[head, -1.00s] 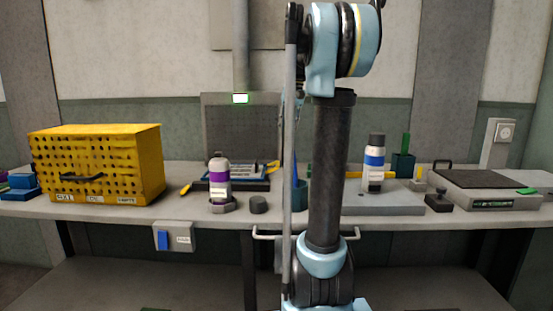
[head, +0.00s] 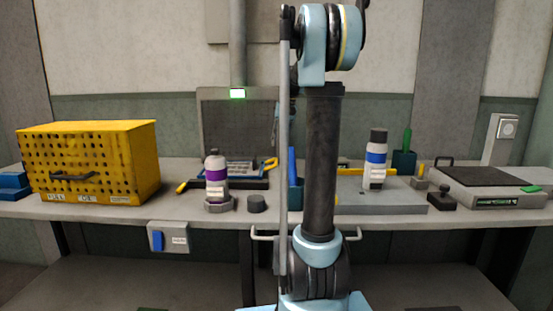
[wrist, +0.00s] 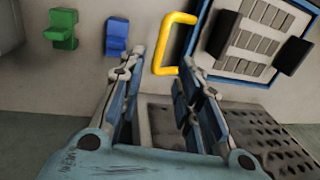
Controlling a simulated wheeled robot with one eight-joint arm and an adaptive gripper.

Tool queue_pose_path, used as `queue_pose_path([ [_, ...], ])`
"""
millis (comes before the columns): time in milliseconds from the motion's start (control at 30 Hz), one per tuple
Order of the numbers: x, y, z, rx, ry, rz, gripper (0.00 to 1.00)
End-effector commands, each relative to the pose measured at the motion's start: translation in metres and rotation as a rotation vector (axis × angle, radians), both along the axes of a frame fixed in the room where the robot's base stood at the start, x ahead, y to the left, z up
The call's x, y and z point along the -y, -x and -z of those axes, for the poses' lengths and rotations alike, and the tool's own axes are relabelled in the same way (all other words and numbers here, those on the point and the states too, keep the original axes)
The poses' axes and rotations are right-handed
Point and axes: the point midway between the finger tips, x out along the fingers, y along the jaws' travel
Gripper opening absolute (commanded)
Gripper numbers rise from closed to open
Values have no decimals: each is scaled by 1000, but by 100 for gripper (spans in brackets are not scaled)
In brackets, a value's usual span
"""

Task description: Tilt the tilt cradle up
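What I take to be the tilt cradle is a blue-framed tray (wrist: 240,66) holding rows of grey blocks, with a yellow handle (wrist: 158,50) on one side. In the head view the tray (head: 240,169) lies low on the bench before a grey panel, its yellow handle (head: 271,164) at its right. My gripper (wrist: 163,62) is open and empty. In the wrist view its fingertips appear on either side of the handle's near end; I cannot tell whether they touch it. My arm hides the gripper in the head view.
A perforated grey panel (head: 240,122) stands behind the tray. A yellow cabinet (head: 110,160) is at left; a blue-banded bottle (head: 375,160) and grey scale-like box (head: 490,186) are at right.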

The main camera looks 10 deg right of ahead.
Motion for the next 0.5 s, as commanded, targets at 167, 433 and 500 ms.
queue_pose_path([
  [167, -6, -1, 31, 0, 0, -1, 31],
  [433, -11, -2, 63, 0, 0, -1, 31],
  [500, -12, -2, 67, 0, 0, -1, 31],
])
